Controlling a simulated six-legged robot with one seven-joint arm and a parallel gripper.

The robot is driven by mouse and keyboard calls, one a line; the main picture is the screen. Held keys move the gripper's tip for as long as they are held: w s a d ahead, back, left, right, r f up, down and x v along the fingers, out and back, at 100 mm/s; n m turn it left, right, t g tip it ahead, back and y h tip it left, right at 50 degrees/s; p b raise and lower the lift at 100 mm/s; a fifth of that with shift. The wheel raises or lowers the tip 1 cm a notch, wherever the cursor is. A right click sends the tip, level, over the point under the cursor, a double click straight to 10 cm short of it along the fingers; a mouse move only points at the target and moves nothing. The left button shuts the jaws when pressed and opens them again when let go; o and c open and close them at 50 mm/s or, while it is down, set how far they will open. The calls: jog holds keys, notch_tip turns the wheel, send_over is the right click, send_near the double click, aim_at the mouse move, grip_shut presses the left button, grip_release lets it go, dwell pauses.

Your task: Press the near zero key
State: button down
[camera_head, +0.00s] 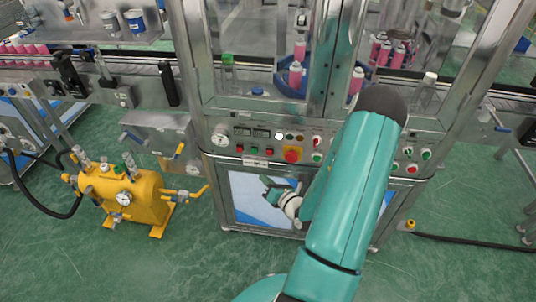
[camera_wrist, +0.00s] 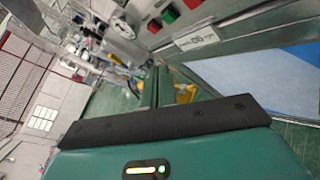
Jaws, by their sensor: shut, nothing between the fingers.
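The near zero key is not legible as such in either view. The control panel (camera_head: 260,140) on the front of the steel machine carries two small dark displays, several push buttons and a red stop button (camera_head: 292,154) on yellow. Two green buttons (camera_head: 246,149) and a red one (camera_head: 268,151) sit in a row under the displays. My gripper (camera_head: 267,184) is below this panel, in front of the machine's lower blue-and-white door, apart from the buttons. It is shut and empty. In the wrist view, its dark bar (camera_wrist: 165,122) fills the lower part, with panel buttons (camera_wrist: 168,15) at the top.
A label plate (camera_head: 255,161) sits at the panel's lower edge. A pressure gauge (camera_head: 220,138) is at the panel's left. A yellow pump unit (camera_head: 122,192) stands on the green floor at left. Pink cans (camera_head: 295,75) stand behind the machine's glass. My arm crosses the panel's right part.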

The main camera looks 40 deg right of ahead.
aim_at(270, 153)
jog(key=w+d, duration=0.5)
jog(key=d, duration=0.2)
dwell(0.3)
jog(key=shift+w, duration=0.15)
dwell(1.8)
jog(key=shift+w+d, duration=0.2)
jog(key=shift+d, duration=0.05)
jog(key=shift+w+d, duration=0.25)
jog(key=shift+d, duration=0.1)
dwell(0.7)
jog(key=shift+a, duration=0.1)
jog(key=shift+s+a, duration=0.5)
jog(key=shift+a, duration=0.05)
jog(key=shift+a, duration=0.1)
